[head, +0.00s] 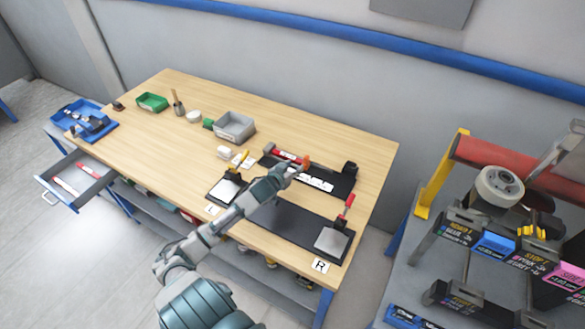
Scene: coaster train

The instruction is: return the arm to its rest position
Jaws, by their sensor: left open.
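My left arm reaches up from the bottom of the head view over the wooden workbench (150,140). Its gripper (299,165) is open, over or just in front of the black tray (341,184) at the right part of the bench. White pieces and a red piece lie in that tray near the fingers; I cannot tell whether the gripper touches any of them. My forearm hides part of the dark mat (290,222) below it. My right gripper is not in view.
A grey bin (235,126) and a green bin (152,102) stand farther back. A metal plate with a red handle (347,205) is at the right end. An open drawer (75,180) juts out at left. A grey rack table (440,270) stands at right.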

